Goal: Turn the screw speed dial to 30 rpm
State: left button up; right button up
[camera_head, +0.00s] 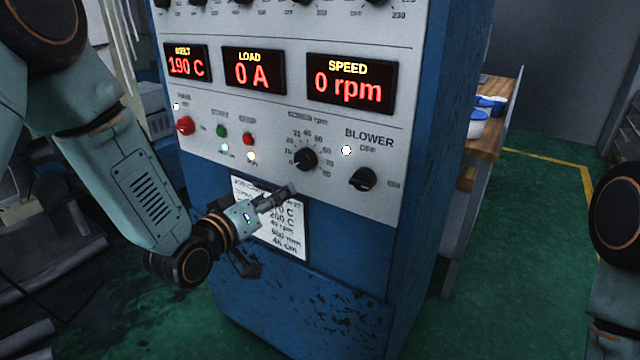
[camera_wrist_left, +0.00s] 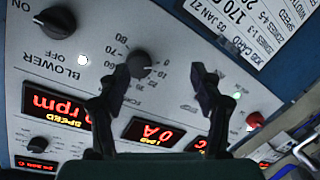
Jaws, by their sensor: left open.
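The screw speed dial (camera_head: 305,159) is a small black knob with a numbered scale around it on the grey panel. Its pointer mark is too small to read. The red speed display (camera_head: 347,86) above it reads 0 rpm. My left gripper (camera_head: 283,196) is in front of the job card, just below the dial. In the left wrist view my left gripper (camera_wrist_left: 161,75) is open and empty. The dial (camera_wrist_left: 138,63) appears between its fingers, close to the left one, and does not look gripped. My right gripper is out of view.
The black blower switch (camera_head: 362,179) is right of the dial. Red and green buttons (camera_head: 221,131) and a red knob (camera_head: 185,125) are left of it. A job card (camera_head: 290,240) is below. Melt and load displays read 190 C and 0 A.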

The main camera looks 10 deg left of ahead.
aim_at(302, 162)
pick_arm(q)
jog(key=shift+n+t+h, duration=0.6)
jog(key=shift+t+h, duration=0.1)
jog(key=shift+w+d+r+b, duration=0.15)
jog(key=shift+w+d+r, duration=0.45)
jog(key=shift+w, duration=0.75)
jog(key=shift+w+d+r+b, duration=0.2)
jog(key=shift+w+d+r, duration=0.35)
jog(key=shift+w, duration=0.8)
jog(key=shift+w+d+r+b, duration=0.15)
jog(key=shift+w+d+r, duration=0.45)
jog(key=shift+w, duration=0.75)
jog(key=shift+c, duration=0.2)
jog(key=c, duration=1.1)
jog(key=shift+m, duration=0.3)
